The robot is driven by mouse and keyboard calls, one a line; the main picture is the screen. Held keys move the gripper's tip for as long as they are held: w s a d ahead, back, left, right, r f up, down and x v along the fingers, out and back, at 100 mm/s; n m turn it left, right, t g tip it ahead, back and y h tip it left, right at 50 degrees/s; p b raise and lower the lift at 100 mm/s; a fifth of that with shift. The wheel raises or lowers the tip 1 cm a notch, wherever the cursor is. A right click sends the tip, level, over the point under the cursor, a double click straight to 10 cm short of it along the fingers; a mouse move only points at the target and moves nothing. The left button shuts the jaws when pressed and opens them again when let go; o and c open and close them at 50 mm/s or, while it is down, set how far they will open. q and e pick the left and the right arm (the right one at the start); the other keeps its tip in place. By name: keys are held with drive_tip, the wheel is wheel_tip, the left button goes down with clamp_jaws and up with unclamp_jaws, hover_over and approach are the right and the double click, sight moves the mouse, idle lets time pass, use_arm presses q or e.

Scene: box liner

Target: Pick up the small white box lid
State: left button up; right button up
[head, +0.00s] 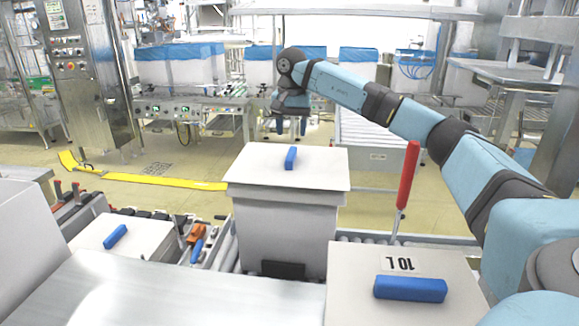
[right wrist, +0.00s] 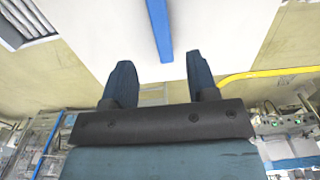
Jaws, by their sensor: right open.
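A white lid (head: 255,165) with a blue bar handle (head: 290,158) lies on a tall white box (head: 285,228) in the middle of the head view. Two more white lids with blue handles show: one at the left (head: 90,234) and one marked "10 L" (head: 350,275) at the front right. I cannot tell which is the small one. My right gripper (head: 291,128) is open and empty, above the middle lid's far side. In the right wrist view its fingers (right wrist: 161,78) are spread, with a white lid (right wrist: 100,28) and its blue handle (right wrist: 159,28) beyond them. My left gripper is out of view.
A red-handled tool (head: 408,175) stands upright right of the middle box. Orange and blue tools (head: 196,240) lie between the left lid and the box. A shiny metal surface (head: 180,290) fills the front left. Conveyors and machines stand behind.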

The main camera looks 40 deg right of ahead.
sight(291, 153)
wheel_tip(291, 153, down, 8)
drive_tip(key=shift+w+d+f, duration=0.1)
drive_tip(key=shift+w+f, duration=0.05)
clamp_jaws()
idle(0.4)
